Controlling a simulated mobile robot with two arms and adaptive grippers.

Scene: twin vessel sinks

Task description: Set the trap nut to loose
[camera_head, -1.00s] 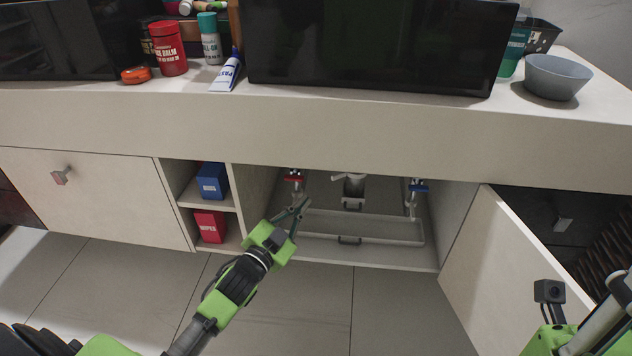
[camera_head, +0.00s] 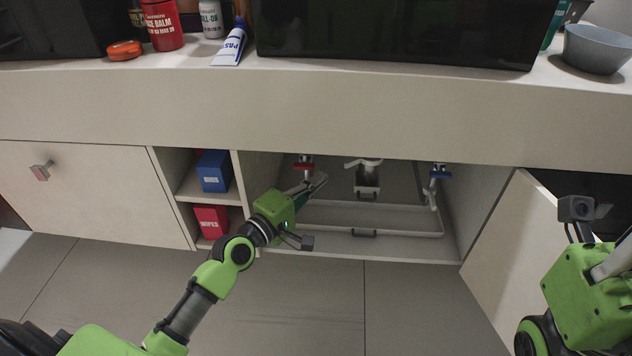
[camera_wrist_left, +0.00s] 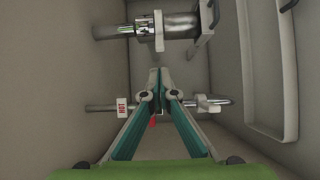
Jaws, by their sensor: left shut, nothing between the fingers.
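The drain trap (camera_head: 367,180) hangs in the open cabinet under the sink, with white fittings at its top. In the left wrist view it lies across the top, as a chrome pipe with a white winged collar (camera_wrist_left: 158,31) that looks like the trap nut. I cannot tell its setting. My left gripper (camera_head: 322,180) reaches into the cabinet, left of the trap and just below the red valve handle. In the wrist view its fingertips (camera_wrist_left: 160,72) are together, empty and apart from the collar. My right gripper's green body (camera_head: 588,295) is at the right edge; its fingers cannot be made out.
A red valve handle (camera_head: 303,165) is close to my left fingers; a blue valve (camera_head: 440,172) is at the right. A pull-out tray (camera_head: 410,232) lies below the trap. The open door (camera_head: 515,240) stands at the right. Shelves with a blue box (camera_head: 214,172) flank the left.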

